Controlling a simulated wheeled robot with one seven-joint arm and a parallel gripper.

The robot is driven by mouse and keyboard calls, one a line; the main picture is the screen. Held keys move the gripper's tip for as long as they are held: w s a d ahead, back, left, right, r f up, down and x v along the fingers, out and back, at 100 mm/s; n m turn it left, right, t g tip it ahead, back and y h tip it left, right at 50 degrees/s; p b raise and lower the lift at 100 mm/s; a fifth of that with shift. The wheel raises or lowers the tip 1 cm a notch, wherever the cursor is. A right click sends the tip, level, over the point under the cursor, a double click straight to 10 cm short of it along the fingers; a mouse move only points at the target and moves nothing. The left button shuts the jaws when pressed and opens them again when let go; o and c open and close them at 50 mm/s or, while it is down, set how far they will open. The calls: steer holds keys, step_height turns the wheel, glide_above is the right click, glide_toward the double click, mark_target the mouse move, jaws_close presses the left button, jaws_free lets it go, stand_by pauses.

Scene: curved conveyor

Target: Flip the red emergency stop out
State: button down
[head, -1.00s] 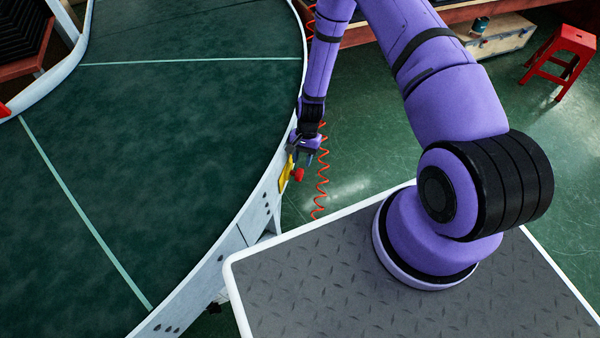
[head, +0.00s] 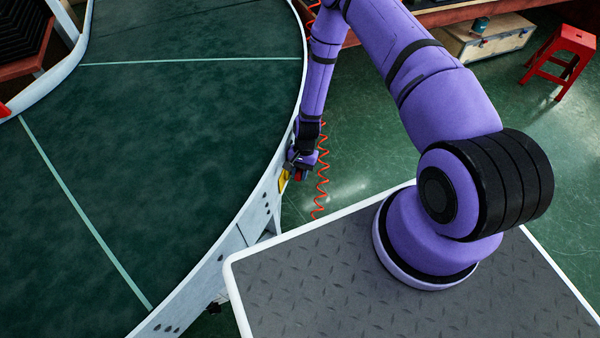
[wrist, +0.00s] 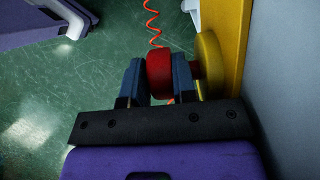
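The red emergency stop (wrist: 158,74) is a round red knob on a yellow mount (wrist: 210,62), on the outer side of the conveyor. In the wrist view its head shows between the two fingers of my gripper (wrist: 158,82). One finger is left of the head, and the other is on its right, covering part of the knob near the yellow base. The red fills the gap, but I cannot tell whether both fingers press on it. In the head view my gripper (head: 299,172) hides most of the knob, and a bit of the yellow mount (head: 284,181) shows.
The curved conveyor (head: 190,130) fills the left, and its pale side wall (wrist: 285,70) is close right of my gripper. A coiled orange cable (head: 322,180) hangs beside the gripper. A red stool (head: 562,60) stands far right, with open green floor between.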

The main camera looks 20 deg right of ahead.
steer(key=shift+s+d, duration=0.6)
steer(key=shift+d, duration=0.1)
steer(key=c, duration=1.2)
jaws_free()
steer(key=v, duration=1)
steer(key=shift+d+r, duration=0.15)
steer(key=shift+r, duration=0.25)
